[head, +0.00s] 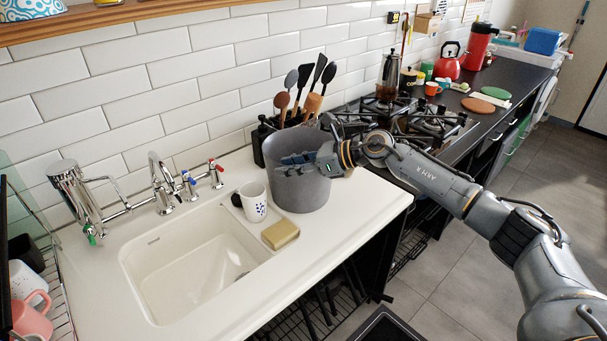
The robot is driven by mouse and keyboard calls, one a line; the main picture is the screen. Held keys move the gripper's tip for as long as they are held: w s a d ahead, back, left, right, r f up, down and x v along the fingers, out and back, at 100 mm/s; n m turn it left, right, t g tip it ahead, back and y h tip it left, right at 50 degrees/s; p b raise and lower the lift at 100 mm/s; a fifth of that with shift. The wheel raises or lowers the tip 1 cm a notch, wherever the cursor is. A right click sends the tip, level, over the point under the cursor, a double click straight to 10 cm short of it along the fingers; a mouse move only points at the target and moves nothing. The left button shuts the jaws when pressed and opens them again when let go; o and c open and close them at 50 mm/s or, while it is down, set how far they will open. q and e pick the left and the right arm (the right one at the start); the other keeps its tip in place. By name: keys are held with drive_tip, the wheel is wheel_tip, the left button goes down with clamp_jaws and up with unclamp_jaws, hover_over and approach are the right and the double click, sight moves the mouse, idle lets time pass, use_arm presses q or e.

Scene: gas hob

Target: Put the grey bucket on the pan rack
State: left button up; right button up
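The grey bucket (299,194) stands upright on the white counter, right of the sink. My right gripper (293,165) reaches over the bucket's right rim from the right. Its dark fingers show across the bucket's mouth; whether they are closed on the wall is unclear. A black wire rack (296,322), which looks like the pan rack, is under the counter at the bottom of the view, partly hidden by the counter edge. My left gripper is not in view.
A white mug (255,203) and a yellow sponge (281,234) are close beside the bucket, at the sink (190,262). A utensil holder (264,143) stands behind it. The gas hob (407,122) is to the right. The counter right of the bucket is clear.

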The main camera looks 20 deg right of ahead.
clamp_jaws()
idle(0.3)
